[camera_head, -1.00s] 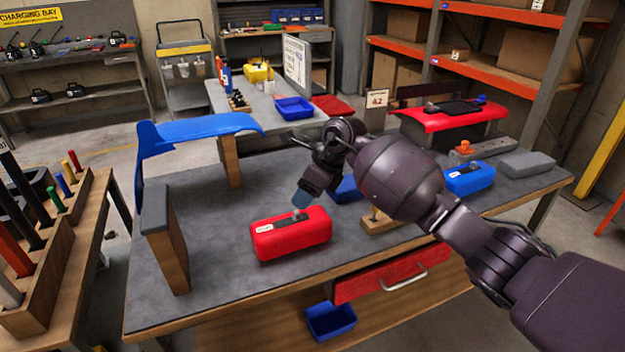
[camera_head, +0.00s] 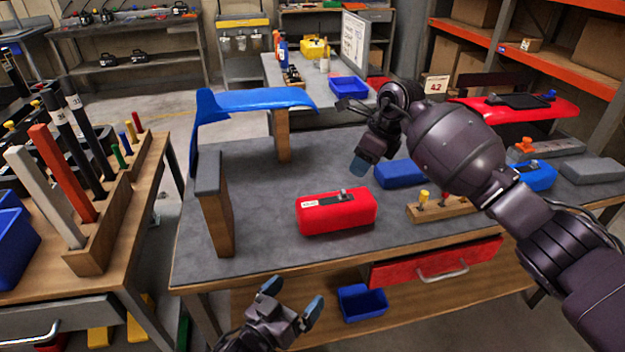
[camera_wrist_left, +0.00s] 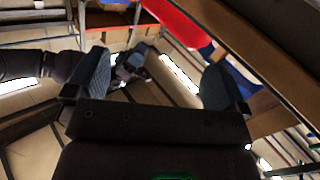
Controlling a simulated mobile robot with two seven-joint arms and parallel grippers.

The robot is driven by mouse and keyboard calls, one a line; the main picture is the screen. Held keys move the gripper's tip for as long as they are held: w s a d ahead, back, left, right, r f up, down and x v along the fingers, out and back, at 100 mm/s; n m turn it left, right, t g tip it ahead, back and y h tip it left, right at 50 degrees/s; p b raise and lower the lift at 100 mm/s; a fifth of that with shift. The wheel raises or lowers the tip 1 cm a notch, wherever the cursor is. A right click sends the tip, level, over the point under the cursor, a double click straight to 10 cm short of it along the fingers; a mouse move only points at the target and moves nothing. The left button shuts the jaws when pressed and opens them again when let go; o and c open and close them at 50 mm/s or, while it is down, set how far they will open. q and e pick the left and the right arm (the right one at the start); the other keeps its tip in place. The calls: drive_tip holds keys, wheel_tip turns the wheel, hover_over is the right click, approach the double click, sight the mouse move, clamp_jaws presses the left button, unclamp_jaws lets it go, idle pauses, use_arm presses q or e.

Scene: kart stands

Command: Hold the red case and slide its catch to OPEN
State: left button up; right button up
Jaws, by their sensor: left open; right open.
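The red case (camera_head: 335,213) lies on the grey workbench top, left of centre in the head view. A dark strip with a small grey catch (camera_head: 343,194) runs along its top, with a white label at its left end. My right gripper (camera_head: 361,166) hangs above and behind the case's right end, apart from it; its fingers are partly hidden. My left gripper (camera_head: 291,300) is open and empty in front of the bench, lower than the top. In the left wrist view its two fingers (camera_wrist_left: 155,85) are spread with nothing between them.
The workbench (camera_head: 290,255) also bears a blue case (camera_head: 400,173), a wooden block with pegs (camera_head: 440,209) and a blue panel on stands (camera_head: 250,100). A red drawer (camera_head: 435,262) and a blue bin (camera_head: 362,303) are below. A tool rack stands left.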

use_arm(q)
drive_tip(key=w+d+r+m+g+h, duration=0.1)
drive_tip(key=d+r+m+g+h, duration=0.4)
drive_tip(key=d, duration=0.4)
drive_tip(key=w+d+r+m+g+h, duration=0.1)
drive_tip(key=d+r+m+g+h, duration=0.2)
drive_tip(key=d+m+g+h, duration=0.45)
wheel_tip(320, 180, up, 4)
drive_tip(key=n+g+y, duration=0.1)
drive_tip(key=g+y, duration=0.2)
drive_tip(key=y, duration=1.7)
hover_over(312, 214)
drive_tip(key=w, duration=0.3)
drive_tip(key=shift+s+d+f, duration=0.1)
drive_tip(key=shift+d, duration=0.35)
drive_tip(key=shift+w+a+n+y, duration=0.3)
drive_tip(key=shift+a+n+y, duration=0.15)
drive_tip(key=shift+a, duration=0.05)
drive_tip(key=shift+a+f, duration=0.1)
drive_tip(key=shift+f, duration=0.35)
wheel_tip(312, 214, down, 10)
drive_tip(key=shift+r, duration=0.2)
